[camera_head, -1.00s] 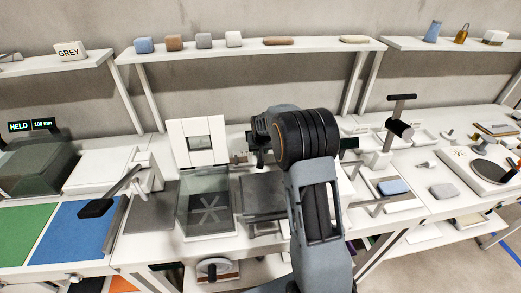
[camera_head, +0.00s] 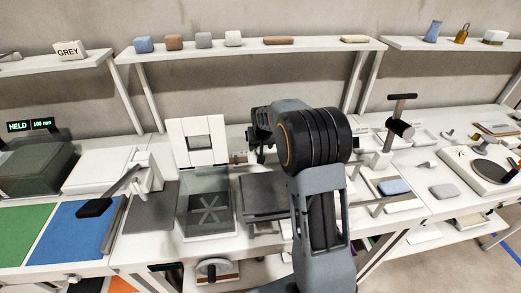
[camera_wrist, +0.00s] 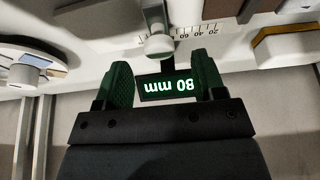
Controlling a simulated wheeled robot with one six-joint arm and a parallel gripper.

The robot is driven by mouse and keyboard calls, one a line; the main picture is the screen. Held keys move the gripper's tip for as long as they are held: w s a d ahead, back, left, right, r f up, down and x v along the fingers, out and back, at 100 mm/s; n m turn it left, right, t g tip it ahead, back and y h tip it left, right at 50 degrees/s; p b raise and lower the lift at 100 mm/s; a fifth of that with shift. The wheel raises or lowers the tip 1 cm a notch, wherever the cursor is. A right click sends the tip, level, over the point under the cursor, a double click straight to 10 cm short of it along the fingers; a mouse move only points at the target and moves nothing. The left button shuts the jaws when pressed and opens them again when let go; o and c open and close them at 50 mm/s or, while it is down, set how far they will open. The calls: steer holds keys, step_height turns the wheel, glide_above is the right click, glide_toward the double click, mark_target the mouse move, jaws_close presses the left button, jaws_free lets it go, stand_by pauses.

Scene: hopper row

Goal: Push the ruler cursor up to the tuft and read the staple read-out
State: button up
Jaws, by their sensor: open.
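In the wrist view my gripper (camera_wrist: 160,66) is open, its two green fingers apart. A pale rounded knob (camera_wrist: 158,43), which looks like the ruler cursor, sits just ahead of the fingertips, roughly midway between them. I cannot tell whether they touch it. The ruler scale (camera_wrist: 196,30) with printed numbers runs behind the knob. I cannot make out the tuft or staple. In the head view my arm hides the ruler and most of my gripper.
In the head view a display (camera_head: 31,126) reads HELD 100 mm, and a clear box (camera_head: 206,210) stands left of my arm.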

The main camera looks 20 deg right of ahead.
steer(key=d+v, duration=0.1)
steer(key=v, duration=0.9)
steer(key=shift+n+y, duration=0.3)
steer(key=shift+n, duration=0.3)
steer(key=s+a, duration=0.2)
steer(key=s, duration=0.3)
steer(key=s+a+r, duration=0.1)
steer(key=s+a, duration=0.1)
steer(key=s, duration=0.2)
steer(key=s+a+r+b, duration=0.1)
steer(key=s+a, duration=0.1)
steer(key=s, duration=0.3)
steer(key=shift+s+r, duration=0.1)
steer(key=shift+s, duration=0.3)
steer(key=shift+n, duration=0.5)
steer(key=s+f, duration=0.1)
steer(key=s, duration=0.2)
steer(key=s+a+f, duration=0.1)
steer(key=s, duration=0.3)
steer(key=s+a+f, duration=0.1)
steer(key=s, duration=0.3)
steer(key=shift+f, duration=0.2)
